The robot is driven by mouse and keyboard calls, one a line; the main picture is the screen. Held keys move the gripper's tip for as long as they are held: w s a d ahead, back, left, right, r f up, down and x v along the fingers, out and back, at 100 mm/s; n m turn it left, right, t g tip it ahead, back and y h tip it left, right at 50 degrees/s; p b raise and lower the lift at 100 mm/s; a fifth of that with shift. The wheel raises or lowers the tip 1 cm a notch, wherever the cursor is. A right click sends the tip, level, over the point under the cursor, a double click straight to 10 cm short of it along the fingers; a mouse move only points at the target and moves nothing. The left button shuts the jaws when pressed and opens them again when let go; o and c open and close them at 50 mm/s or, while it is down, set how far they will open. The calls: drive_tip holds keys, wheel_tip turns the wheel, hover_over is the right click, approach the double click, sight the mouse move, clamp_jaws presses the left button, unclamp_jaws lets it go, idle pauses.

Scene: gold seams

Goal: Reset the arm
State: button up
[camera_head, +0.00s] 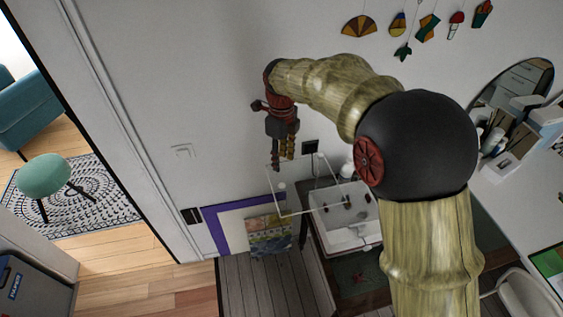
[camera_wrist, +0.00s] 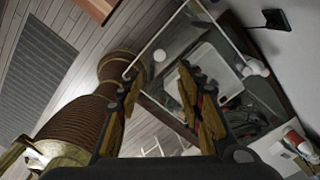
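My gripper (camera_head: 283,150) hangs from my raised arm in the head view, with its fingers pointing down. It is in front of the white wall, left of the large black joint. In the wrist view my gripper (camera_wrist: 160,90) shows two gold and black fingers standing well apart. No object shows between the fingertips, only the floor and furniture beyond them. My gripper is open and empty.
A small table with a white tray (camera_head: 350,232) stands below my gripper. A purple-framed picture (camera_head: 211,222) leans on the wall. A white desk (camera_head: 520,205) with boxes is at the right. A doorway at the left shows a green stool (camera_head: 44,174). Wooden floor (camera_head: 150,290) is clear.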

idle(0.5)
drive_tip(key=s+d+f+n+t+b, duration=0.2)
drive_tip(key=s+d+n+b, duration=0.3)
drive_tip(key=s+n, duration=0.3)
drive_tip(key=s+d+f+n+t+b, duration=0.1)
drive_tip(key=s+d+f+n+b, duration=0.2)
drive_tip(key=s+d+n+b, duration=0.3)
drive_tip(key=s+d+f+n+t+b, duration=0.2)
drive_tip(key=s+d+n+b, duration=0.3)
drive_tip(key=s+n, duration=0.5)
drive_tip(key=s+b, duration=0.2)
drive_tip(key=s, duration=0.3)
drive_tip(key=shift+s+d+f+t, duration=0.2)
drive_tip(key=shift+s+t, duration=0.1)
drive_tip(key=shift+s, duration=0.05)
